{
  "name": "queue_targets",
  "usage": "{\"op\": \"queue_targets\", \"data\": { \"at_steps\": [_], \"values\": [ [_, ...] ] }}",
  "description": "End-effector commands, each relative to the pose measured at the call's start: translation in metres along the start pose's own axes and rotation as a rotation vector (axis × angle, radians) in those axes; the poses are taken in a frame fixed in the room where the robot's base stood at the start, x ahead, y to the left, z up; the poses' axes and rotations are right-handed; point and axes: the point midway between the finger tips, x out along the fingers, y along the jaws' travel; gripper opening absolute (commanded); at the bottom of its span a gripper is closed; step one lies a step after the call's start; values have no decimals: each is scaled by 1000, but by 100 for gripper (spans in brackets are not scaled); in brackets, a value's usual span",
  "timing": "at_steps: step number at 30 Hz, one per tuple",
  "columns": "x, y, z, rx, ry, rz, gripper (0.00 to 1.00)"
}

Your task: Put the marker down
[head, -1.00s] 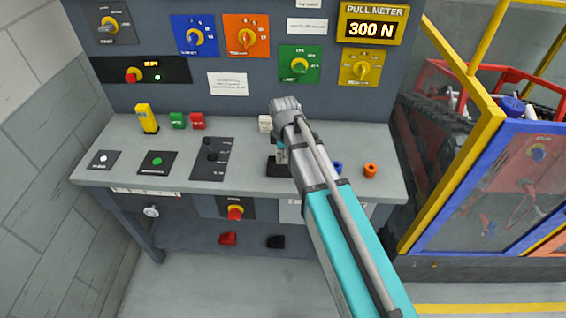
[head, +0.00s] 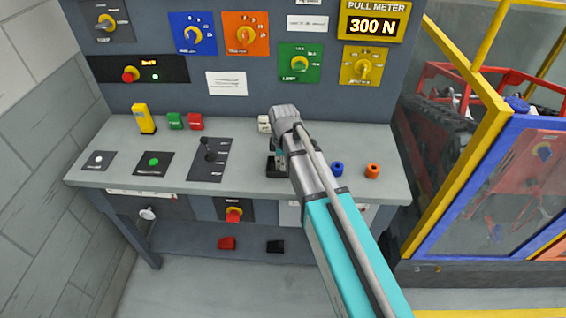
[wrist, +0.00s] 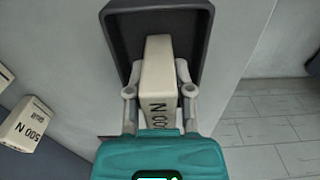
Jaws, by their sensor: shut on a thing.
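The marker is a cream block (wrist: 158,80) with black lettering ending in "00 N"; its first digit is unclear. In the wrist view my gripper (wrist: 158,92) is shut on it, one finger on each side. The block is over or inside a dark, rimmed tray (wrist: 118,28); I cannot tell whether it touches the tray's floor. In the head view my gripper (head: 277,155) is low over the bench at the dark tray (head: 271,172), and my arm hides most of the held block.
A second cream block (wrist: 28,124) marked "500 N" stands apart on the bench (head: 225,190); it also shows in the head view (head: 264,123). Blue (head: 337,169) and orange (head: 372,171) pieces stand right of my arm. A switch panel rises behind.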

Motion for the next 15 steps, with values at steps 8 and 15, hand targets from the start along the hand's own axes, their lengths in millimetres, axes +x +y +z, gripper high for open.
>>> {"op": "queue_targets", "data": {
  "at_steps": [8, 15],
  "values": [
    [1, 0, 0, 0, 0, 0, 44],
    [0, 0, 0, 0, 0, 0, 44]
  ]
}}
